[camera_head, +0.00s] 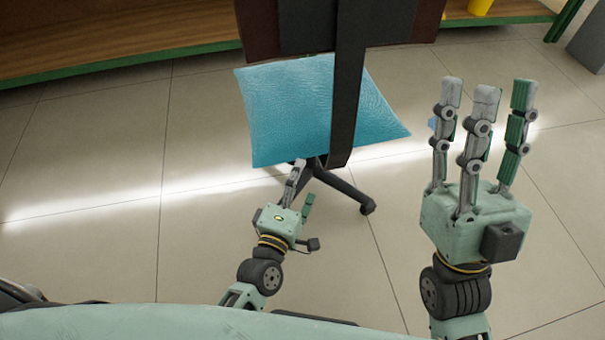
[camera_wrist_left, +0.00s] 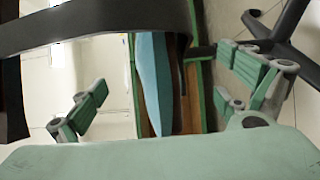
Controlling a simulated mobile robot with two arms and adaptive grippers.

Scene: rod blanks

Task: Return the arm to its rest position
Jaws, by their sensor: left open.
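My left gripper (camera_head: 303,182) is low in the middle of the head view, just in front of the blue chair cushion. It is open, and nothing shows between its fingers. In the left wrist view, the fingers of my left gripper (camera_wrist_left: 161,74) stand wide apart at left and right. My right gripper (camera_head: 487,100) is raised at the right of the head view, fingers pointing up and spread, with nothing held.
An office chair with a blue cushion (camera_head: 290,110) and a dark upright strip (camera_head: 350,80) stands close ahead. Its wheeled base (camera_head: 345,190) is beneath. A wooden green-edged shelf (camera_head: 110,35) runs behind, with a yellow object (camera_head: 480,6). The floor (camera_head: 90,150) at left is clear.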

